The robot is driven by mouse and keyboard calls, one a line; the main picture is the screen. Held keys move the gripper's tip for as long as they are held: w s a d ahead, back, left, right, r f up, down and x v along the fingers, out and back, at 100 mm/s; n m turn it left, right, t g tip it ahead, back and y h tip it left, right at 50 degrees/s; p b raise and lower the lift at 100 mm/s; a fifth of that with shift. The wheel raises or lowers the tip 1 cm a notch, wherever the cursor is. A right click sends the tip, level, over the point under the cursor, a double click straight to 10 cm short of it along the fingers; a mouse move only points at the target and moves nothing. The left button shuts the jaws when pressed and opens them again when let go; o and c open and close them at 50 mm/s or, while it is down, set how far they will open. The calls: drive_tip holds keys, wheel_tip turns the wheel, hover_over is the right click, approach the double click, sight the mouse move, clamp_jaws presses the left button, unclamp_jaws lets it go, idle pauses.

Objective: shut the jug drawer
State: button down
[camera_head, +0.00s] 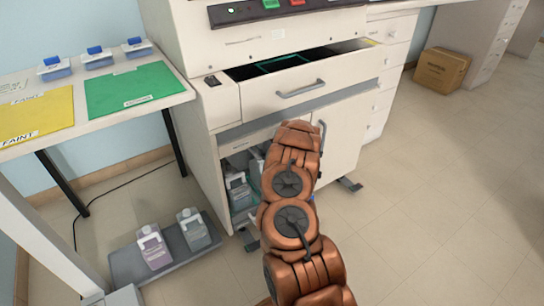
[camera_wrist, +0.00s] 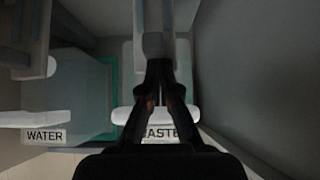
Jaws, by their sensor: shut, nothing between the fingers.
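The white cabinet (camera_head: 345,130) has an open lower compartment at its left, with jugs (camera_head: 238,190) inside; my copper arm hides part of it. I cannot tell how far the jug drawer itself stands out. In the wrist view, a jug label reading WATER (camera_wrist: 45,135) is at the left, and a partly covered label, apparently WASTE (camera_wrist: 165,134), is behind my fingers. My gripper (camera_wrist: 158,68) is shut and empty, in front of the pale jug parts. Whether it touches them is unclear. In the head view my gripper is hidden behind the arm.
An upper drawer with a grey bar handle (camera_head: 301,88) stands partly open. Two jugs (camera_head: 154,247) stand on a grey floor tray (camera_head: 125,262) at the left. A side table (camera_head: 60,138) holds yellow and green mats. A cardboard box (camera_head: 441,70) sits at the right; the floor there is clear.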

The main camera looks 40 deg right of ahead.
drive_tip(key=shift+w+a+r, duration=0.3)
drive_tip(key=shift+w+r, duration=0.15)
drive_tip(key=shift+s+a+r, duration=0.1)
drive_tip(key=shift+s+r, duration=0.2)
drive_tip(key=shift+s, duration=0.05)
drive_tip(key=v, duration=0.5)
drive_tip(key=shift+s+d+f, duration=0.2)
drive_tip(key=shift+s+d, duration=0.15)
drive_tip(key=shift+d, duration=0.05)
drive_tip(key=shift+s+a+r, duration=0.1)
drive_tip(key=shift+s+r, duration=0.25)
drive_tip(key=shift+s, duration=0.3)
